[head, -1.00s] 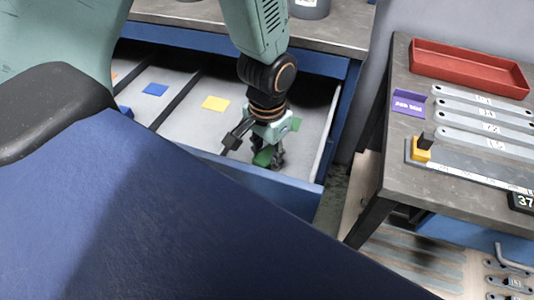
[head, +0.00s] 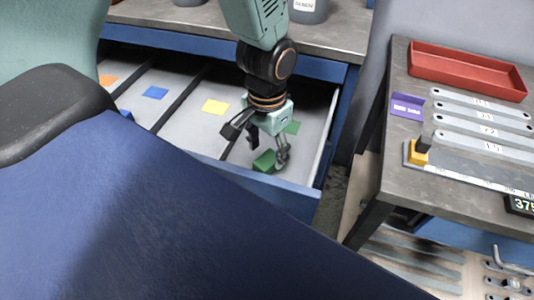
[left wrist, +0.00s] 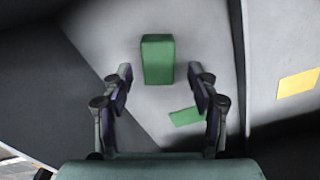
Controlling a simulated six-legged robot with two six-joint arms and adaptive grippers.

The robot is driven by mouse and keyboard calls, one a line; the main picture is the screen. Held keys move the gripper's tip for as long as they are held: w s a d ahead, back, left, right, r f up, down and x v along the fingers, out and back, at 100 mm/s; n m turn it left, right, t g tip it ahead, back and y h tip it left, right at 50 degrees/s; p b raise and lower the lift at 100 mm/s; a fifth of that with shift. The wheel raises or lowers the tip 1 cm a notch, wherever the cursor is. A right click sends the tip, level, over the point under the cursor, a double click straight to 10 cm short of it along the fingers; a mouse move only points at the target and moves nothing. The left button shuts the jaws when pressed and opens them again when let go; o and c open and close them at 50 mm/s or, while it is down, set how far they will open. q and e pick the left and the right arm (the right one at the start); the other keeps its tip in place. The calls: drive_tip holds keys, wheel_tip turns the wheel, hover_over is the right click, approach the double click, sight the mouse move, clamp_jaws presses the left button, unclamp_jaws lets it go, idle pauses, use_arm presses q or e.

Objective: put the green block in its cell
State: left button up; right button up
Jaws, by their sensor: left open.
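The green block (head: 264,161) rests in the drawer's rightmost compartment (head: 308,148), close to the front wall. It also shows in the left wrist view (left wrist: 157,60), beyond the fingertips. A flat green patch (head: 292,127) lies on the same compartment's floor; the block is apart from it. The patch also shows in the left wrist view (left wrist: 185,116), between the fingers. My left gripper (head: 268,150) is open and empty, its fingers spread just above and beside the block. My right gripper is in neither view.
Dark dividers (head: 184,98) separate compartments with yellow (head: 215,106), blue (head: 155,92) and orange (head: 107,80) patches. The blue drawer front (head: 270,190) rises near the block. A side bench (head: 430,190) at right holds a red tray (head: 468,70), labelled metal bars and a yellow stop (head: 418,154).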

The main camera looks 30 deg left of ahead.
sight(267, 159)
use_arm(q)
wheel_tip(267, 159, up, 9)
drive_tip(key=p, duration=0.2)
drive_tip(key=shift+f, duration=0.1)
